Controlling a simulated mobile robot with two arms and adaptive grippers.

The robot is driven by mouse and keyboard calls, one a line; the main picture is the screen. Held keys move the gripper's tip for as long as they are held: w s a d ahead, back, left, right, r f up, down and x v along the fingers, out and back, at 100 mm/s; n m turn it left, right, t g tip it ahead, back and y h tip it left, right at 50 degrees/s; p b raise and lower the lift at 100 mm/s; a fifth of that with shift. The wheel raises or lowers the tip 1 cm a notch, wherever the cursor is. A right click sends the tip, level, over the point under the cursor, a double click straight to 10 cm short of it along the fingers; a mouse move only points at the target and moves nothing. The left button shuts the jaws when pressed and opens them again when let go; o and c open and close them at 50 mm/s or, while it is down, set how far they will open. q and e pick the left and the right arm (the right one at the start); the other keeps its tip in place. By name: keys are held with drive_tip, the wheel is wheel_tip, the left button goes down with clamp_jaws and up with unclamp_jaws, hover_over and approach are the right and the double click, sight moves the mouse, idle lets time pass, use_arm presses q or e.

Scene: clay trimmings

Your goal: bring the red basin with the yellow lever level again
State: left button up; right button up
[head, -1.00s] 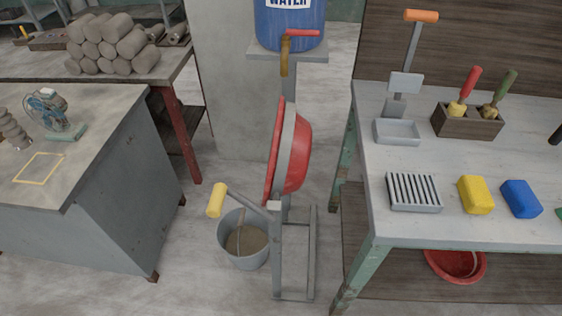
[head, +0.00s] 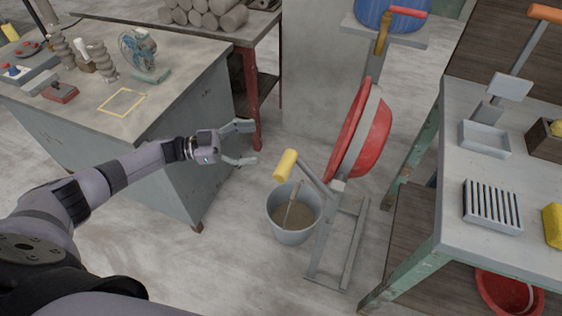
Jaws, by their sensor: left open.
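The red basin (head: 372,135) hangs in a grey metal stand (head: 338,240). It is tipped steeply on its side, with its open face turned to the left. A lever with a yellow grip (head: 285,165) sticks out from the stand to the upper left, below the basin. My left gripper (head: 252,143) is open and empty, to the left of the yellow grip and apart from it. My right gripper is out of view.
A grey bucket (head: 292,218) with a stick in it stands under the lever. A grey workbench (head: 175,110) is at the left. A table (head: 452,130) with trays is at the right. A tap (head: 384,35) hangs above the basin.

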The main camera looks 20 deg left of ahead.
sight(282, 160)
use_arm(q)
drive_tip(key=s+a+r+m+g+h, duration=0.1)
drive_tip(key=s+a+r+m+g, duration=0.3)
drive_tip(key=s+r+g, duration=0.45)
drive_tip(key=d+p, duration=0.1)
drive_tip(key=d, duration=0.4)
drive_tip(key=d+p, duration=0.1)
drive_tip(key=d, duration=0.5)
drive_tip(key=s+d+r+p, duration=0.1)
drive_tip(key=d+p, duration=0.1)
drive_tip(key=d, duration=0.3)
drive_tip(key=shift+d, duration=0.15)
drive_tip(key=shift+d+f, duration=0.15)
drive_tip(key=shift+d, duration=0.5)
drive_tip(key=shift+c, duration=0.2)
drive_tip(key=c, duration=0.5)
drive_tip(key=shift+s+f, duration=0.15)
drive_tip(key=c, duration=1)
drive_tip(key=shift+o, duration=0.2)
